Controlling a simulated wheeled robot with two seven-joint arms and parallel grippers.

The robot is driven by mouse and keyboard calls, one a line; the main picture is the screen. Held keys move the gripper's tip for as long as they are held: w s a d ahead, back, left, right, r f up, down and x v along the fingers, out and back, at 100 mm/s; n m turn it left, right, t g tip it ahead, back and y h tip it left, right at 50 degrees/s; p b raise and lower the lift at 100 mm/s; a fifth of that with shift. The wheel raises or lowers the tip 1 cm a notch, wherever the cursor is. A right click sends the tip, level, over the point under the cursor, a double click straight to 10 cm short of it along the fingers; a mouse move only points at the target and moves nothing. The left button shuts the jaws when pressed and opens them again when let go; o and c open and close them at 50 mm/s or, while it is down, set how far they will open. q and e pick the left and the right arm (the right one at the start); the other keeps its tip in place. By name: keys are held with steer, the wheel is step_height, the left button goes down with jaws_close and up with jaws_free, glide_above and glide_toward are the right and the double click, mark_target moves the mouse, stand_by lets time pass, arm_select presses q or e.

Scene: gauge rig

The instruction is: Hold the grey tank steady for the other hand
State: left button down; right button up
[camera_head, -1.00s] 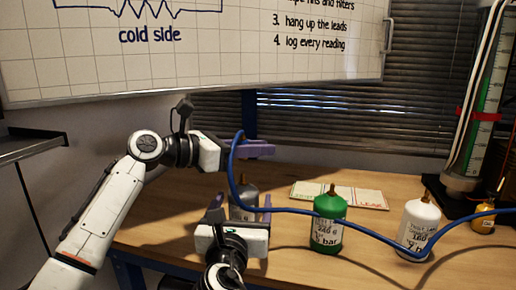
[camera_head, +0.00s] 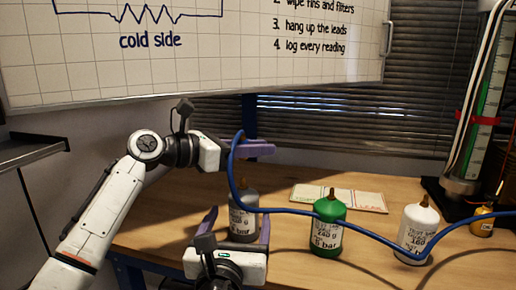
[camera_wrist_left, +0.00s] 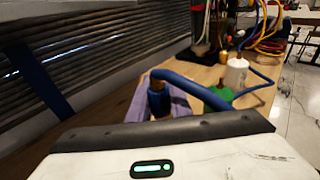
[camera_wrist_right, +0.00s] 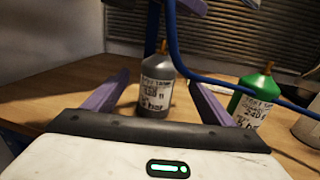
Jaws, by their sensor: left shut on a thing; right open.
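The grey tank (camera_head: 244,217), with a white label and brass neck, stands upright on the bench in the head view. It also shows in the right wrist view (camera_wrist_right: 155,88). My right gripper (camera_head: 238,226) is open in front of it; in the right wrist view the tank shows between the purple fingers (camera_wrist_right: 156,98), with no contact visible. My left gripper (camera_head: 250,147) is shut on the end of the blue hose (camera_head: 300,211), above and behind the grey tank. In the left wrist view the hose end (camera_wrist_left: 158,100) sits between its fingers.
A green tank (camera_head: 329,222) and a white tank (camera_head: 418,228) stand to the right. The hose runs across in front of both. A flat card (camera_head: 340,197) lies behind.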

step_height(320, 180, up, 6)
steer(key=p, duration=0.7)
steer(key=shift+r+p, duration=0.1)
steer(key=shift+p, duration=0.3)
